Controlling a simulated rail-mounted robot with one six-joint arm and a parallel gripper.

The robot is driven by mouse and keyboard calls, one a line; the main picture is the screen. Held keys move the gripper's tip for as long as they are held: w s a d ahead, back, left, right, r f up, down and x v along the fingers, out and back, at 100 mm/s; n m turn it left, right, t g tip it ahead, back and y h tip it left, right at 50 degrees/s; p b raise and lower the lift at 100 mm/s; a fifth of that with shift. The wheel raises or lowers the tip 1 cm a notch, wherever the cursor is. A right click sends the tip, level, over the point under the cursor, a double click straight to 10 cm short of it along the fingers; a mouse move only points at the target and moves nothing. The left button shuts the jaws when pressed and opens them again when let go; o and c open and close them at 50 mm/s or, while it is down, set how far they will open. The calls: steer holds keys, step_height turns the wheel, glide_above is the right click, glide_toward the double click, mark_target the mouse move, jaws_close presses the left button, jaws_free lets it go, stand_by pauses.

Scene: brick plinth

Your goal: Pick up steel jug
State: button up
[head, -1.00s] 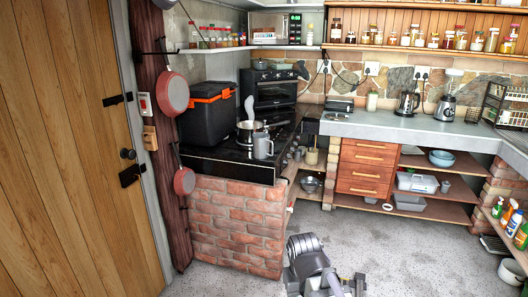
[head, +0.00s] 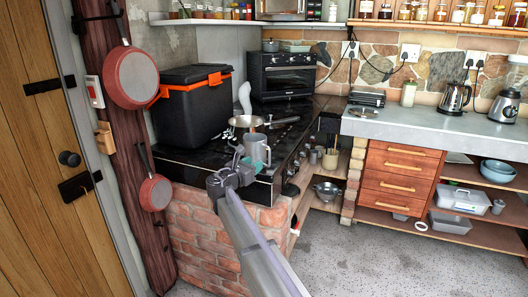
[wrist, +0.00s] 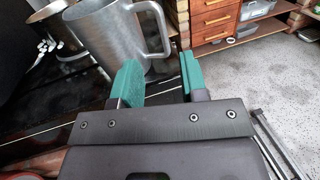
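The steel jug (head: 257,146) stands upright on the black cooktop (head: 190,163) near its front edge. It also shows large at the upper left of the wrist view (wrist: 100,38), with its handle on the right side. My gripper (head: 253,163) is just in front of the jug in the head view and partly covers its lower part. In the wrist view my gripper (wrist: 160,62) has its two teal fingers apart with nothing held between them. The handle lies just beyond the fingertips, towards the left finger. I cannot tell whether a finger touches the jug.
A steel pan (head: 248,121) stands behind the jug. A black box with orange trim (head: 190,105) is to the left, and a black oven (head: 280,75) is behind. The brick plinth (head: 205,235) supports the cooktop. Open floor (head: 350,260) lies to the right.

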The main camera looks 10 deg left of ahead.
mark_target(269, 166)
steer(key=x, duration=1)
steer(key=shift+w+d+f, duration=0.1)
steer(key=shift+f, duration=0.15)
jaws_close()
stand_by(0.4)
